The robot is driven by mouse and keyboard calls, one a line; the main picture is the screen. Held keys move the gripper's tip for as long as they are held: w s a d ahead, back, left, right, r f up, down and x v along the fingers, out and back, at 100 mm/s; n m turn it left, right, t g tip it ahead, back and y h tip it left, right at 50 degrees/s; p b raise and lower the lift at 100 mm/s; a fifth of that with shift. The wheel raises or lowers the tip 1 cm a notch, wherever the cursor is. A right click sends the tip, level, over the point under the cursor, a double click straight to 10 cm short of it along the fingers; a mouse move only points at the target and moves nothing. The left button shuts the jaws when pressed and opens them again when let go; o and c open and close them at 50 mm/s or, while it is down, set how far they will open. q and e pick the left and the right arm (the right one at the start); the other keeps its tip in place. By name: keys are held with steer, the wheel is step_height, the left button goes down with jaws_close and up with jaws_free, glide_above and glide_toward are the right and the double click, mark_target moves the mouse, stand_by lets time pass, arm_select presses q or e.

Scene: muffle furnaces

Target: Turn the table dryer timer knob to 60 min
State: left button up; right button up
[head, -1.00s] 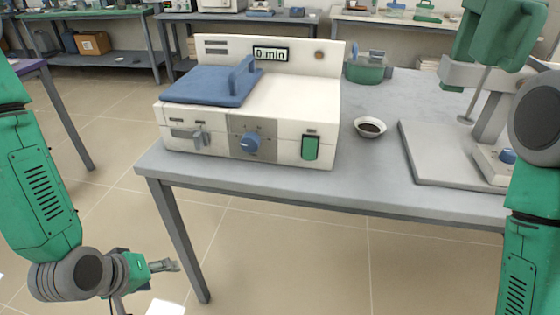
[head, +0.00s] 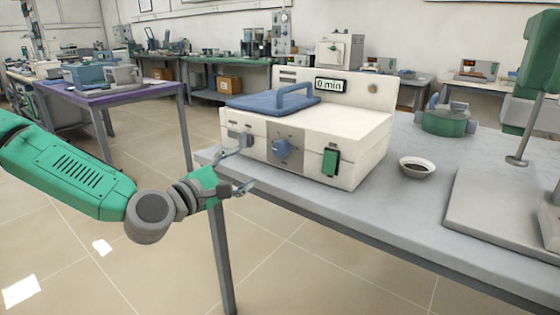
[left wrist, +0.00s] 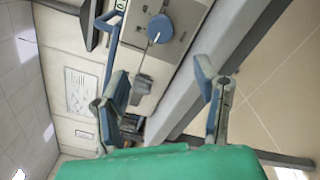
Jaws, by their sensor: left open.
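The table dryer (head: 355,140) is a white box with a blue lid (head: 270,102) and a display reading "0 min" (head: 329,85). Its blue round timer knob (head: 282,148) is on the grey front panel. The knob also shows in the left wrist view (left wrist: 161,28), beyond my fingers, with a white mark on it. My left gripper (head: 242,171) is open and empty, in front of the dryer's left front corner, to the left of the knob and a little lower. Its spread fingers show in the left wrist view (left wrist: 165,95). My right gripper is not in view.
A grey lever (head: 240,139) and a green switch (head: 330,162) flank the knob. A small bowl with dark contents (head: 417,167) and a green container (head: 445,120) stand on the grey table (head: 400,205) to the right. A stand base (head: 490,205) is further right.

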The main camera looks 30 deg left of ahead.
mark_target(278, 151)
arm_select(q)
steer(key=w+d+b, duration=0.1)
steer(key=w, duration=0.2)
steer(key=w+d+b, duration=0.1)
steer(key=w, duration=0.2)
steer(key=w+d+b, duration=0.1)
steer(key=w, duration=0.3)
steer(key=shift+d+r, duration=0.1)
steer(key=shift+r, duration=0.1)
steer(key=shift+w, duration=0.35)
steer(key=shift+w+a+f, duration=0.1)
steer(key=shift+w+a, duration=0.05)
steer(key=shift+a, duration=0.3)
steer(key=shift+w+a+f, duration=0.1)
steer(key=shift+w+a, duration=0.05)
steer(key=shift+a, duration=0.6)
steer(key=shift+d, duration=0.25)
steer(key=shift+c, duration=0.8)
steer(key=shift+d+r, duration=0.2)
steer(key=shift+d, duration=0.4)
steer(key=c, duration=1)
steer(key=shift+a+f, duration=0.15)
steer(key=shift+a, duration=0.15)
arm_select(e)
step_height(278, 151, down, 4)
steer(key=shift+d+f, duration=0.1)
